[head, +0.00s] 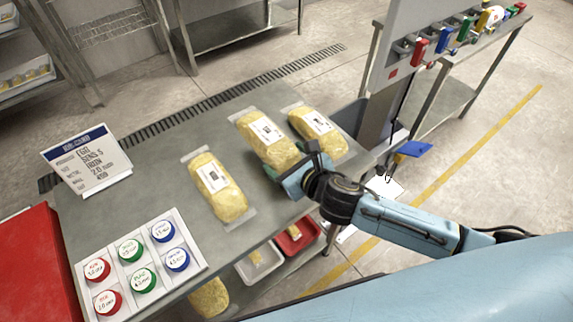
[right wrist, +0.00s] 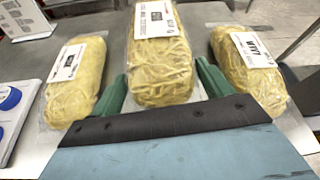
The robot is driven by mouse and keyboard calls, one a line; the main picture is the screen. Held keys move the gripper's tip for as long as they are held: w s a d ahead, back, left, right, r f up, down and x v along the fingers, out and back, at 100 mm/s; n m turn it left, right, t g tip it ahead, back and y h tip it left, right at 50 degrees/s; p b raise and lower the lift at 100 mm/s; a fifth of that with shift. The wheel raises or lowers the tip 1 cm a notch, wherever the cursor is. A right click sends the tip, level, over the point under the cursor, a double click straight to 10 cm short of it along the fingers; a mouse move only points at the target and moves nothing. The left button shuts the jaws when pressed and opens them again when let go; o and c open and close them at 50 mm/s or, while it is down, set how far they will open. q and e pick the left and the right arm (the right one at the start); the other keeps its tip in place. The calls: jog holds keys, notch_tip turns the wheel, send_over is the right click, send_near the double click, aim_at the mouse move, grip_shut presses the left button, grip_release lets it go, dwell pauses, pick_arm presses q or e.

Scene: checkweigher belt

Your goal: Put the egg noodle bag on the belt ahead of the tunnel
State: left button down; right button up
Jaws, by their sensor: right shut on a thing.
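Three clear bags of yellow noodles lie on the grey table (head: 158,200): a left bag (head: 216,187), a middle bag (head: 265,140) and a right bag (head: 317,130). Each has a white label, too small to read. My right gripper (head: 287,180) reaches in from the right and is shut on the near end of the middle bag. In the right wrist view its green fingers (right wrist: 160,88) stand on either side of the middle bag (right wrist: 160,60), which appears to rest on the table. My left gripper is not in view. I cannot make out the belt or tunnel.
A job card sign (head: 87,160) and a tray (head: 193,222) of red, green and blue discs are at the left. A red surface (head: 35,265) borders the table. White and red bins (head: 297,238) sit below. A grey post (head: 385,95) stands beyond the right bag.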

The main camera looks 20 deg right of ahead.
aim_at(271, 157)
notch_tip(271, 157, up, 4)
jog(key=shift+r+p, duration=0.25)
jog(key=shift+p, duration=0.2)
jog(key=s+d+r+m+h+b, duration=0.3)
jog(key=d+r+h, duration=0.1)
jog(key=d+r, duration=0.3)
jog(key=shift+s+r+t+b, duration=0.25)
jog(key=shift+r+t+b, duration=0.05)
jog(key=shift+r, duration=0.15)
jog(key=w+a+f+n+y+p, duration=0.1)
jog(key=a+f, duration=0.1)
jog(key=a, duration=0.1)
jog(key=w+a+f+n+y+p, duration=0.1)
jog(key=w+a+f+p, duration=0.1)
jog(key=a+f, duration=0.1)
jog(key=w+a+f+n+y+p, duration=0.1)
jog(key=a+f, duration=0.1)
jog(key=a, duration=0.2)
jog(key=shift+w+a+f+y, duration=0.2)
jog(key=shift+a+f+y, duration=0.1)
jog(key=shift+y, duration=0.1)
notch_tip(271, 157, down, 10)
jog(key=b, duration=0.3)
jog(key=shift+f, duration=0.1)
